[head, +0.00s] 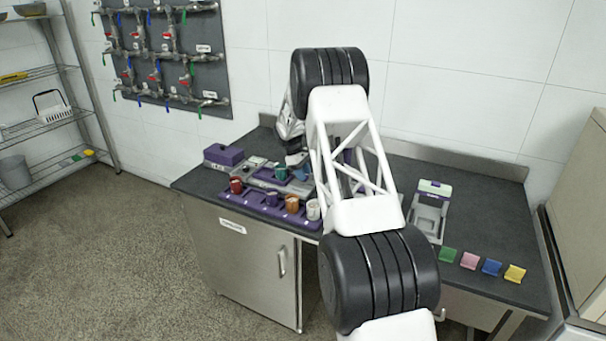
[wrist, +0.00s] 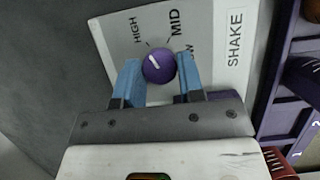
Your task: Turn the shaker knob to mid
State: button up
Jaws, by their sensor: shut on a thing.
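The shaker knob (wrist: 164,73) is round and purple with a white pointer line, on a pale panel (wrist: 217,30) marked SHAKE in the wrist view. The labels HIGH, MID and a partly covered one, probably LOW, surround it. The white line slants up-left, nearer HIGH than MID; its exact setting is hard to tell. My gripper (wrist: 158,79) has one blue finger on each side of the knob and is shut on it. In the head view my arm stands over the bench and the knob cannot be made out.
A purple rack (head: 262,208) with several coloured cups lies along the bench's front edge. A purple box (head: 223,156) stands at the left. A grey and white device (head: 430,210) and several coloured tiles (head: 469,260) are to the right. Bare worktop lies between them.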

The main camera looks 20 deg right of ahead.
jog(key=m, duration=0.2)
jog(key=m+g+y, duration=0.1)
jog(key=m, duration=0.2)
jog(key=shift+d+y, duration=0.15)
jog(key=shift+y, duration=0.15)
jog(key=m+y, duration=0.1)
jog(key=m, duration=0.4)
jog(key=shift+w+d+y, duration=0.1)
jog(key=shift+y, duration=0.3)
jog(key=shift+m, duration=0.3)
jog(key=o, duration=0.9)
jog(key=shift+v, duration=3.95)
